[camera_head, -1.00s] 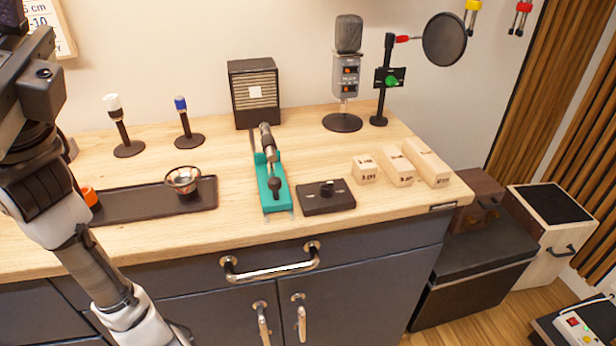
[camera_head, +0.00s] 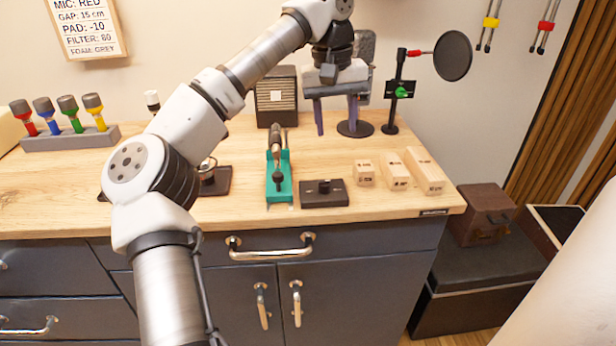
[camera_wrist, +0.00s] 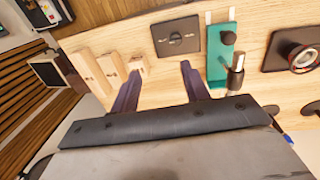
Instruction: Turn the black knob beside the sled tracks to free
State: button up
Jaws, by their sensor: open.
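A black knob (camera_head: 324,186) sits on a flat black box (camera_head: 338,197) on the wooden counter. In the wrist view the knob (camera_wrist: 176,37) shows as a dark bar on the square box top, with a small mark near it. Just left of the box in the head view is the teal sled base (camera_head: 271,190) with pale tracks, carrying a metal device (camera_head: 276,145) with a dark round handle. My gripper (camera_head: 336,122) is open and empty, fingers pointing down, above and behind the box. The fingertips (camera_wrist: 158,72) are clear of the knob.
Several wooden blocks (camera_head: 394,178) lie right of the box. A microphone (camera_head: 365,50) and a pop-filter stand (camera_head: 390,110) stand behind, close to my gripper. A dark speaker (camera_head: 276,100) stands behind the sled. A dark tray (camera_head: 217,186) is partly hidden by my arm.

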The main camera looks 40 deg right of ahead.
aim_at(324, 181)
jog(key=shift+t+y, duration=0.3)
jog(key=shift+y, duration=0.2)
jog(key=f, duration=0.4)
jog(key=a+f, duration=0.1)
jog(key=f, duration=0.4)
jog(key=w+f, duration=0.1)
jog(key=f, duration=0.3)
jog(key=shift+w+a+f+p, duration=0.1)
jog(key=shift+a+f+p, duration=0.1)
jog(key=shift+f+p, duration=0.15)
jog(key=c, duration=1)
